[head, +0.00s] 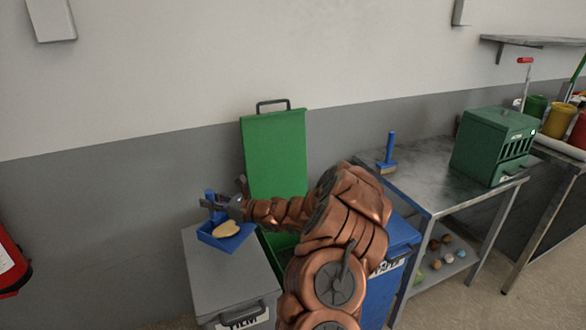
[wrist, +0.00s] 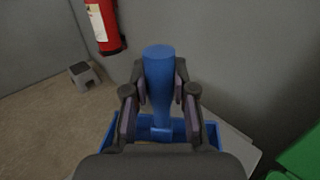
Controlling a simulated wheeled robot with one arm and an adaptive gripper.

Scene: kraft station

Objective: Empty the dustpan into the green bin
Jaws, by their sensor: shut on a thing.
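The blue dustpan (head: 213,241) is at the left in the head view, over the grey bin's lid. A flat tan piece (head: 226,229) lies in it. My gripper (head: 216,203) is shut on the dustpan's handle, which stands upright between the fingers in the wrist view (wrist: 159,80). The pan's blue rim (wrist: 210,134) shows below the fingers there. The green bin's lid (head: 275,150) stands open against the wall, and a bit of its dark green inside (head: 283,242) shows. My arm hides most of that bin.
The grey bin (head: 235,275) is closed, left of the green bin. A blue bin (head: 385,290) stands to the right. A metal table (head: 430,185) holds a blue-handled brush (head: 388,155) and a green box (head: 492,145). A red extinguisher (wrist: 103,25) hangs at the left.

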